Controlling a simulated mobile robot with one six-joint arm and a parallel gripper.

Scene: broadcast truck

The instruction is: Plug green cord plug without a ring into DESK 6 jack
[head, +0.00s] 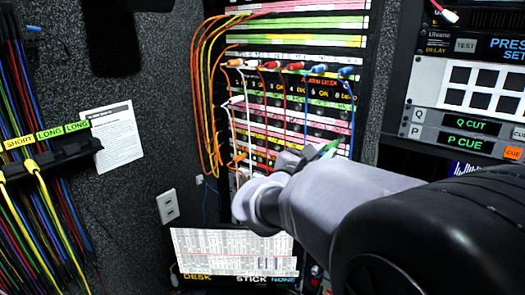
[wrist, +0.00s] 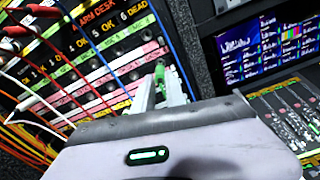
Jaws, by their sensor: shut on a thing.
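My gripper (head: 318,152) is in front of the right part of the patch bay (head: 285,120), shut on a green plug (head: 330,148). In the wrist view the green plug (wrist: 160,76) stands up between the fingertips (wrist: 160,94), its tip close to the lower jack rows. I cannot tell whether it touches the panel, and no ring can be made out on it. A black label strip (wrist: 95,40) carries numbers, with "5 OK" and "6 DEAD" at its right end. An orange-red "ALARM DESK" label (wrist: 95,17) is above it. I cannot single out the DESK 6 jack.
Red, white, orange and blue cords (head: 290,68) hang across the patch bay, mostly left of my gripper. A cord rack (head: 55,155) with SHORT and LONG labels is at the left. A printed sheet (head: 235,250) is below the bay. Monitors and a button panel (head: 465,95) stand at the right.

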